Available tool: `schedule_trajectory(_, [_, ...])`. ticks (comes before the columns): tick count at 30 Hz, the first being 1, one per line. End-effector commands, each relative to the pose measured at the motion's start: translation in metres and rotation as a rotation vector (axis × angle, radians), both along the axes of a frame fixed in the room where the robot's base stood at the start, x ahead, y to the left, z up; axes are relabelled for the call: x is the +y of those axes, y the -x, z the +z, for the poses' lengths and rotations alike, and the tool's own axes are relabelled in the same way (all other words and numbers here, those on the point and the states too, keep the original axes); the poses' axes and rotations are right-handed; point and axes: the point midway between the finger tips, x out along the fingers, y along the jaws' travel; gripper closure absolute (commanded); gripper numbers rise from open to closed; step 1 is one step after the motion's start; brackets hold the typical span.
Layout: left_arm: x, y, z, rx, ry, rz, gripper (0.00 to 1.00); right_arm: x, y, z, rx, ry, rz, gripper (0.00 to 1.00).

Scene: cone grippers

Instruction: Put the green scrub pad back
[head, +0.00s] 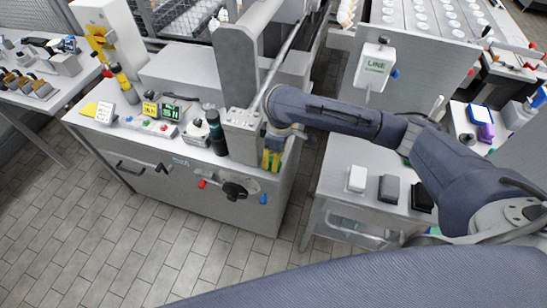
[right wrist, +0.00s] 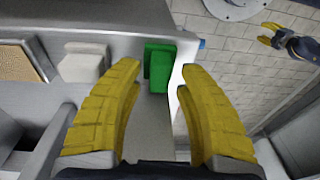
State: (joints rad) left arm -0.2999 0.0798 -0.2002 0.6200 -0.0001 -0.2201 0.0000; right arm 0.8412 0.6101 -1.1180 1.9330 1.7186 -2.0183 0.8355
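The green scrub pad (right wrist: 160,70) shows in the right wrist view between my right gripper's yellow fingertips (right wrist: 161,68), near the edge of a grey surface. The fingers stand apart on its two sides.
A side table holds a white block (head: 357,178), a grey block (head: 390,188) and a black block (head: 421,196). A pale block (right wrist: 83,65) and a tan pad (right wrist: 18,62) lie left of the green pad. Bottles and labels crowd the machine top (head: 95,118). Tiled floor is clear.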

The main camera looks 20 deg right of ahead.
Motion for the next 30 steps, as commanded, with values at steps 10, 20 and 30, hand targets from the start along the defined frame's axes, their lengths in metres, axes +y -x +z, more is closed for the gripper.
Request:
schedule_trajectory(10, [0.000,0.000,0.000,0.000,0.000,0.000,0.56,-0.001,-0.001,0.010,-0.004,0.000,0.000,0.63])
schedule_trajectory(20, [0.000,0.000,0.000,0.000,0.000,0.000,0.56,-0.006,0.000,0.055,-0.005,0.001,0.000,0.63])
schedule_trajectory(30, [0.000,0.000,0.000,0.000,0.000,0.000,0.56,-0.011,0.001,0.099,-0.003,0.001,0.000,0.63])
